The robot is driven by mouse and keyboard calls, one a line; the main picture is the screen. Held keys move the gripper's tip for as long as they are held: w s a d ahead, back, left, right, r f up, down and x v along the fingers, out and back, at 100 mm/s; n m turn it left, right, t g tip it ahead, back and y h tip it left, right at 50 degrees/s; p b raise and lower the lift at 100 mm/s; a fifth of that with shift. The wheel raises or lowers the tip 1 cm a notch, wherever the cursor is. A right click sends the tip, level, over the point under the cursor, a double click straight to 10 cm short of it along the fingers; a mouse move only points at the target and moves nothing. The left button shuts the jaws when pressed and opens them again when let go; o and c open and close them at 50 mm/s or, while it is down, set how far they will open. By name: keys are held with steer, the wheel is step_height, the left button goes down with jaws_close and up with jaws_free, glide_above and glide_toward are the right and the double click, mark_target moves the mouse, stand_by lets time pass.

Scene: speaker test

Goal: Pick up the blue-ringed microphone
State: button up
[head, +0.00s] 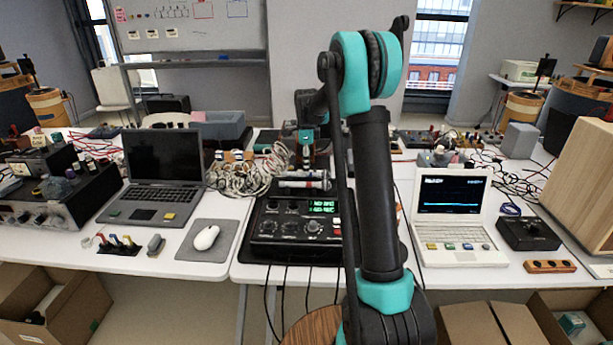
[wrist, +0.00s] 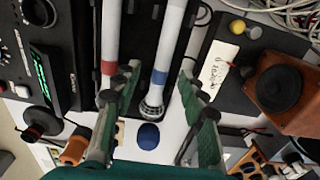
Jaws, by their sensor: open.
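The blue-ringed microphone (wrist: 169,47) shows in the wrist view as a pale shaft with a blue band and a silver mesh head pointing down the picture. My gripper (wrist: 158,80) is open, its two fingers on either side of this microphone's ringed part; I cannot tell the gap in depth. A similar red-ringed microphone (wrist: 111,42) lies to the left, partly hidden by the left finger. In the head view, pale microphone shafts (head: 303,183) lie at the back of a black mixer, below my gripper (head: 308,165). Which is which is unclear there.
The black mixer (head: 290,245) has knobs and a green display. Coiled cable (head: 245,172) and a laptop (head: 155,175) are to the left. A white laptop (head: 452,220) is to the right. In the wrist view, a wooden speaker (wrist: 279,88) stands to the right.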

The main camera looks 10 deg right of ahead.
steer(key=shift+w+f, duration=0.1)
steer(key=shift+f, duration=1.65)
jaws_close()
